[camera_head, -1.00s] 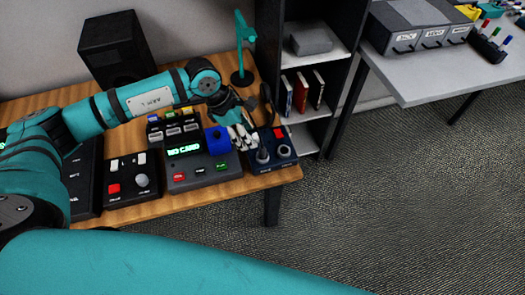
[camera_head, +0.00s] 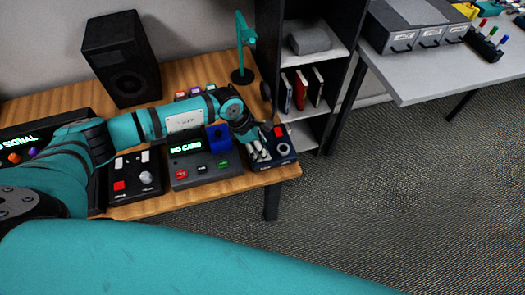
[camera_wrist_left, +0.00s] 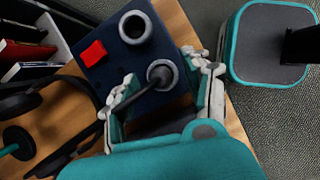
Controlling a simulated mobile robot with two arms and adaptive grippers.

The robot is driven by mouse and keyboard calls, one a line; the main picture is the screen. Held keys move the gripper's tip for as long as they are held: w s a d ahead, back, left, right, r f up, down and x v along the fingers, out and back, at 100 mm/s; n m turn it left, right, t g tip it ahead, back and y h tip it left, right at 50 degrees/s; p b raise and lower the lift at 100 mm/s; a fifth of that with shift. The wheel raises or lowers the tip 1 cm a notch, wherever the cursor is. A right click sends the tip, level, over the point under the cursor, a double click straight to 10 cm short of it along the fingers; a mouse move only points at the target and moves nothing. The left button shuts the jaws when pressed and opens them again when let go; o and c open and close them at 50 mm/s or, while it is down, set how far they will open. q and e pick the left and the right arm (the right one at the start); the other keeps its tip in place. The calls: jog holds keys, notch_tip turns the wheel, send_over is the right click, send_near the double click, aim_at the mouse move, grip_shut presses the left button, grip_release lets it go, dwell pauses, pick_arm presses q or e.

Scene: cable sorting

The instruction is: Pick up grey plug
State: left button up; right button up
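The grey plug (camera_wrist_left: 160,76) sits upright in a round grey socket on the dark blue box, with a black cable running from it, in the left wrist view. My left gripper (camera_wrist_left: 164,88) is open, with one finger on each side of the plug; contact cannot be told. In the head view my left gripper (camera_head: 260,153) is over the left part of the dark blue box (camera_head: 288,158) and hides the plug. The box also has a red button (camera_wrist_left: 92,53) and an empty round socket (camera_wrist_left: 135,27). My right gripper is not in view.
Left of the box stand a console reading "NO CARD" (camera_head: 196,172) with a blue block (camera_head: 217,138) and a black button panel (camera_head: 134,178). Headphones (camera_wrist_left: 45,105) lie near the box. A dark shelf (camera_head: 305,70) stands behind to the right. A teal lamp (camera_head: 243,45) stands behind.

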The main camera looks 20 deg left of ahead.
pick_arm(q)
grip_shut()
jog(key=shift+r, duration=0.1)
